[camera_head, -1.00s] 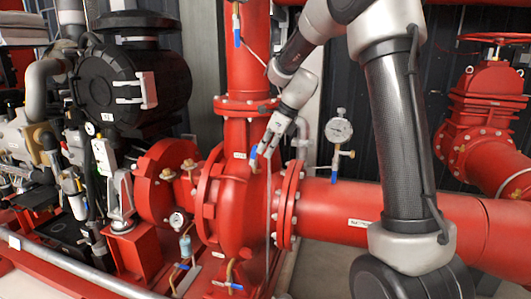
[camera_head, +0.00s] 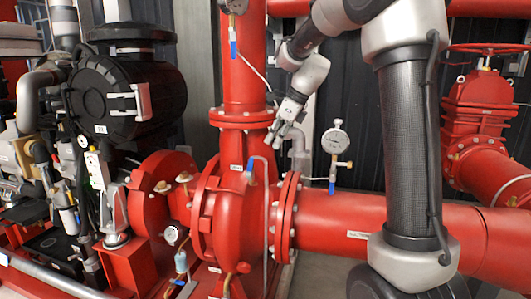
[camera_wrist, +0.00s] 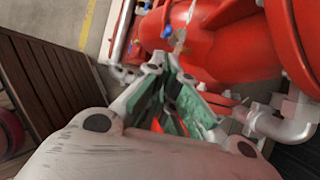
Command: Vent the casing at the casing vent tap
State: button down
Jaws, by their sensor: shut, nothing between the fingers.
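The casing vent tap (camera_head: 250,172) is a small fitting with a blue handle on top of the red pump casing (camera_head: 232,215). A thin grey pipe curves over and down beside it. In the wrist view, a blue handle (camera_wrist: 180,35) shows against the red casing, beyond the fingers. My gripper (camera_head: 273,139) is up and to the right of the tap, apart from it, with its fingers pointing down and left. In the wrist view, my gripper (camera_wrist: 172,92) has its green-lined fingers shut and empty. The handle's exact angle is too small to tell.
A pressure gauge (camera_head: 335,141) with a blue-handled cock stands right of my gripper. The red vertical pipe (camera_head: 244,70) rises behind the casing. The thick horizontal pipe (camera_head: 335,212) runs right. A black engine part (camera_head: 125,92) fills the left.

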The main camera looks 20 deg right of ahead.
jog(key=r, duration=0.1)
jog(key=s+r, duration=0.1)
jog(key=shift+s+d+r, duration=0.1)
jog(key=shift+d+r, duration=0.1)
jog(key=shift+r, duration=0.1)
jog(key=s+d+f+n+h, duration=0.2)
jog(key=s+n, duration=1)
jog(key=s, duration=0.3)
jog(key=s+d+f+n+t+h, duration=0.1)
jog(key=s+d+f+n+h, duration=0.1)
jog(key=s+n, duration=1.1)
jog(key=s, duration=0.3)
jog(key=shift+s+d+f, duration=0.15)
jog(key=shift+s+f, duration=0.05)
jog(key=shift+s, duration=0.1)
